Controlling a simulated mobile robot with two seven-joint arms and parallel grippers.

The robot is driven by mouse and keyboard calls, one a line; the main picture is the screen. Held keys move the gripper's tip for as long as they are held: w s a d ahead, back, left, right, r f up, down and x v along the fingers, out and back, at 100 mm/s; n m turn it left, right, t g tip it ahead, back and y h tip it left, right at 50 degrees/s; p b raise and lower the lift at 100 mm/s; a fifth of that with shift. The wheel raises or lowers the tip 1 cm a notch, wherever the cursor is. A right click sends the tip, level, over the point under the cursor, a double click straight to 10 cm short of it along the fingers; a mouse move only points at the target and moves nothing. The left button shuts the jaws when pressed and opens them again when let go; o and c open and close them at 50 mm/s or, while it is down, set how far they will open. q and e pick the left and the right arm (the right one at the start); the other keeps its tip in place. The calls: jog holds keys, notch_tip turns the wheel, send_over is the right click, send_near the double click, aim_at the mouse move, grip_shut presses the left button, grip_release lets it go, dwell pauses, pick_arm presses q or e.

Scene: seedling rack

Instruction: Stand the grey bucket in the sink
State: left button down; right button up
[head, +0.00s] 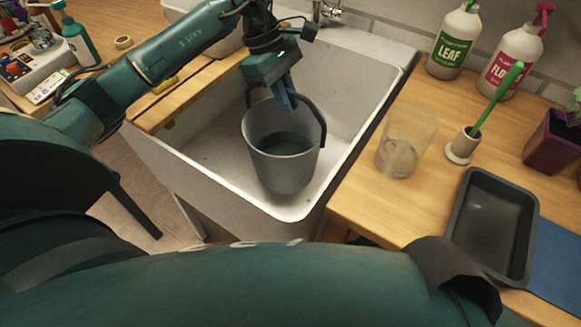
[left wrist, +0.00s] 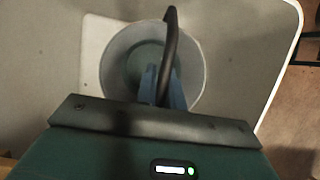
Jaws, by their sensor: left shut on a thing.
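The grey bucket (head: 282,160) is inside the white sink (head: 215,155) in the head view, close to upright, with its dark handle raised. I cannot tell whether its base touches the sink floor. My left gripper (head: 288,104) is above the bucket, shut on the handle. In the left wrist view the bucket (left wrist: 118,62) is seen from above, its inside empty-looking, and the dark handle (left wrist: 170,40) runs between the blue fingers of the left gripper (left wrist: 162,85). My right gripper is not in view.
A wooden board (head: 195,92) lies across the sink's left part. The tap (head: 328,12) is at the back.

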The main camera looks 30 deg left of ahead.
pick_arm(q)
notch_tip(320, 180, down, 10)
jog(key=shift+r, duration=0.25)
dwell(0.4)
jog(key=c, duration=1.9)
grip_release()
jog(key=shift+f, duration=0.25)
jog(key=shift+c, duration=0.2)
jog(key=o, duration=0.4)
jog(key=shift+s, duration=0.1)
jog(key=shift+o, duration=0.2)
jog(key=shift+r, duration=0.1)
jog(key=v, duration=1.2)
jog(key=shift+d, duration=0.1)
